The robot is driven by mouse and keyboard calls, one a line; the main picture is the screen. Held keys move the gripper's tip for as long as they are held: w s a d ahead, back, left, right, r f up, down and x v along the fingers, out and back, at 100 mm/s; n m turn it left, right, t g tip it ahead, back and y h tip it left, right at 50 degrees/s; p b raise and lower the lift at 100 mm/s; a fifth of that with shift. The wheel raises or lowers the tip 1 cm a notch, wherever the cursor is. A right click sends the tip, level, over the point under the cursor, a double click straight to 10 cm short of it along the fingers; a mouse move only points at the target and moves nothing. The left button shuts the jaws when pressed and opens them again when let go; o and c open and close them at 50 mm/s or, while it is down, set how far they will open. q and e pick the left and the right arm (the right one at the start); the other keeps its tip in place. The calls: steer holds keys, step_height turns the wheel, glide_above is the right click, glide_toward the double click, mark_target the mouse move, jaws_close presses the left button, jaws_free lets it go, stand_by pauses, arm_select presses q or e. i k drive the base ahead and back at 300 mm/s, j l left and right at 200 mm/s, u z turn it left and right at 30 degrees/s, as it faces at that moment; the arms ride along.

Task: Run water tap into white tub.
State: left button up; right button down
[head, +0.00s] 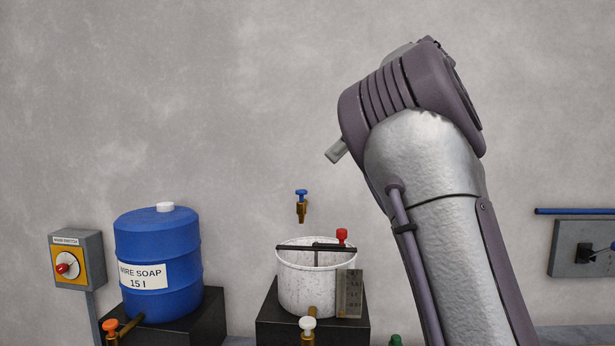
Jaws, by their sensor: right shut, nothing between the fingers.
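The water tap (301,208) is a small brass tap with a blue handle (301,193) on the wall. It sits above the back left part of the white tub (300,289), and no stream shows under its spout. The tub stands on a black block, with a dark bar across its top and a red knob (342,234) at its right rim. My right arm rises on the right of the view. The tip of my right gripper (337,151) points down-left, above and right of the tap, apart from it. It is shut and mostly hidden behind the arm. My left gripper is out of view.
A blue "WIRE SOAP 15 l" drum (185,245) with an orange-handled tap (110,328) stands left. A switch box (92,250) is beyond it. A white-handled tap (307,325) and gauge plate (349,293) are at the tub's front. Wall space left of the water tap is clear.

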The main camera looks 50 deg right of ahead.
mark_target(301, 192)
steer(key=i+l, duration=0.25)
steer(key=l, duration=0.15)
steer(key=i+l, duration=0.25)
steer(key=l, duration=0.2)
steer(key=i+l, duration=0.25)
steer(key=l, duration=0.15)
